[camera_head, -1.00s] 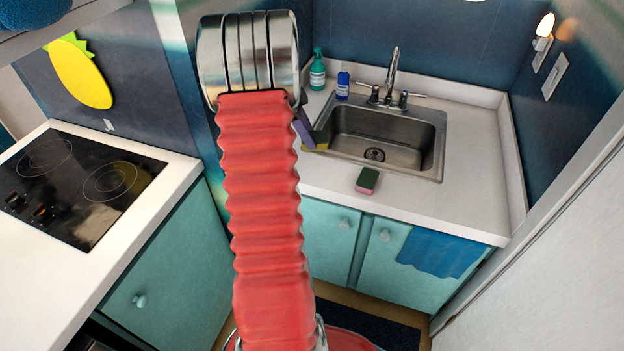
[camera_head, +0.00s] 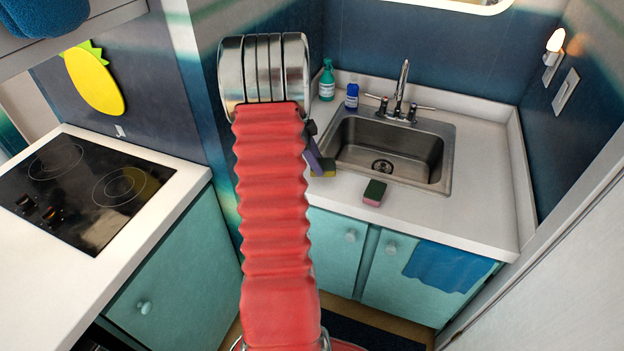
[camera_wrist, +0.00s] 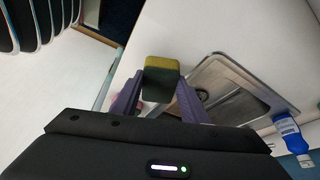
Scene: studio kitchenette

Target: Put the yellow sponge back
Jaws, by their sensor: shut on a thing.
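The yellow sponge (camera_head: 322,168), with a dark green scouring side, is beside the left edge of the sink, partly hidden by my arm and gripper. In the wrist view the yellow sponge (camera_wrist: 162,76) sits between the tips of my purple fingers. My gripper (camera_wrist: 160,88) is shut on it. In the head view only part of my gripper (camera_head: 314,162) shows past my red arm. I cannot tell whether the sponge touches the counter.
A second sponge, pink and dark green (camera_head: 374,193), lies on the counter (camera_head: 440,215) in front of the sink (camera_head: 390,150). A green bottle (camera_head: 327,82) and a blue bottle (camera_head: 352,96) stand behind the sink's left side. The counter right of the sink is clear.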

